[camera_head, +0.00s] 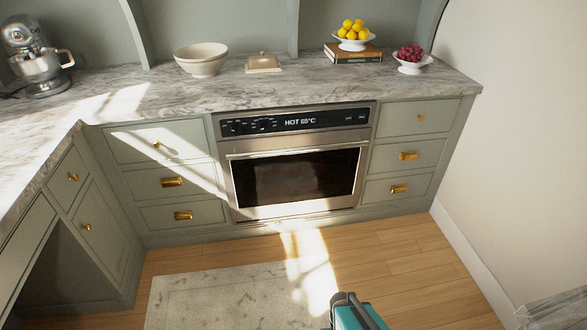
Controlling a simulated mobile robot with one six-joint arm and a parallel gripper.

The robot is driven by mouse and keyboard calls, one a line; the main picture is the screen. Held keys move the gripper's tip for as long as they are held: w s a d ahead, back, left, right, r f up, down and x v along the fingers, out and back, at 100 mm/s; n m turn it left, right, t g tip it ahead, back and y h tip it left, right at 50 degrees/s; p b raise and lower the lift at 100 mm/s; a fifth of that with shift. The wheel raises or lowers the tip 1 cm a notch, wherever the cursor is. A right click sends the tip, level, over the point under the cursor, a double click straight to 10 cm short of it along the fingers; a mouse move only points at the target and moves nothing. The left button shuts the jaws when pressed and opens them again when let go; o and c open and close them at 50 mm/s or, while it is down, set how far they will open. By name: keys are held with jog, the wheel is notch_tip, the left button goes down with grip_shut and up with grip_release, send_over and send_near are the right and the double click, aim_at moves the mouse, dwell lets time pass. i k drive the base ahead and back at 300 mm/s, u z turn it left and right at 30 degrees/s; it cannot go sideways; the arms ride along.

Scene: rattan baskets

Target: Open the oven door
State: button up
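The oven (295,121) is built into the grey-green cabinets under the counter, straight ahead. Its black panel on top reads "HOT 65°C". The oven door (292,178) is shut, with a dark glass window in a steel frame. A horizontal bar handle (293,151) runs along the door's upper edge. A teal and dark grey part of my arm shows at the bottom edge, right of centre, well short of the oven. No gripper fingers can be made out, and nothing touches the door or handle.
Drawers with brass knobs and pulls flank the oven (172,182). Wooden floor (400,265) and a pale rug (235,295) lie clear in front of it. A white wall (510,130) stands on the right. The counter (130,105) holds a mixer, bowls and fruit.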

aim_at(233, 154)
jog(key=u, duration=0.1)
jog(key=i, duration=0.65)
jog(key=u, duration=0.1)
jog(key=k, duration=1.25)
jog(key=u, duration=0.5)
jog(key=i, duration=0.5)
jog(key=u, duration=0.55)
jog(key=i, duration=1.25)
jog(key=z, duration=0.2)
